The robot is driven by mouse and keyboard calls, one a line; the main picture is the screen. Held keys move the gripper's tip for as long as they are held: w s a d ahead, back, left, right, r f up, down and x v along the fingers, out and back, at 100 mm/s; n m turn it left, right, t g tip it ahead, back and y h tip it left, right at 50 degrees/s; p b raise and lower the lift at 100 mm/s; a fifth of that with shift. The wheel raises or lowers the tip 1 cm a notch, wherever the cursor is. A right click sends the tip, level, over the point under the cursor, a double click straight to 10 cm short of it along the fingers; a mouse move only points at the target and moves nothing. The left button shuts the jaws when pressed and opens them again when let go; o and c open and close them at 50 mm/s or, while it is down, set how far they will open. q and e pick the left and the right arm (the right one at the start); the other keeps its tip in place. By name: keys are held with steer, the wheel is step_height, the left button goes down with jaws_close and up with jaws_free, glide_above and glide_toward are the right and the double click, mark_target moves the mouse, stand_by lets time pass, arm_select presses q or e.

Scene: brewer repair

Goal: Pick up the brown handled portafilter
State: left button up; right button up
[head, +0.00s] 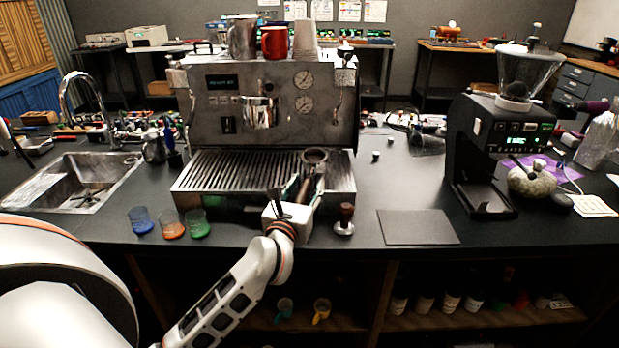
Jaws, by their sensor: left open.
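The portafilter (314,158) rests at the right end of the espresso machine's drip tray (232,175). Its round basket points away from me and its brown handle runs toward me. My left gripper (300,188) is open at the handle, with its fingers close beside it. The gripper hides part of the handle, and I cannot tell whether the fingers touch it. My right gripper is out of view.
The espresso machine (270,105) stands right behind the gripper. A tamper (344,220) stands close on the right, beside a dark mat (418,227). A grinder (500,135) and a sink (75,180) flank the counter.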

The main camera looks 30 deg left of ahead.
arm_select(q)
steer(key=shift+c, duration=0.4)
jaws_close()
steer(key=shift+r, duration=0.1)
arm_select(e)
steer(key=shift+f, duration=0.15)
arm_select(q)
step_height(320, 180, up, 12)
steer(key=p, duration=0.2)
step_height(320, 180, up, 6)
glide_above(306, 182)
steer(key=shift+r+p, duration=0.45)
steer(key=shift+r, duration=0.55)
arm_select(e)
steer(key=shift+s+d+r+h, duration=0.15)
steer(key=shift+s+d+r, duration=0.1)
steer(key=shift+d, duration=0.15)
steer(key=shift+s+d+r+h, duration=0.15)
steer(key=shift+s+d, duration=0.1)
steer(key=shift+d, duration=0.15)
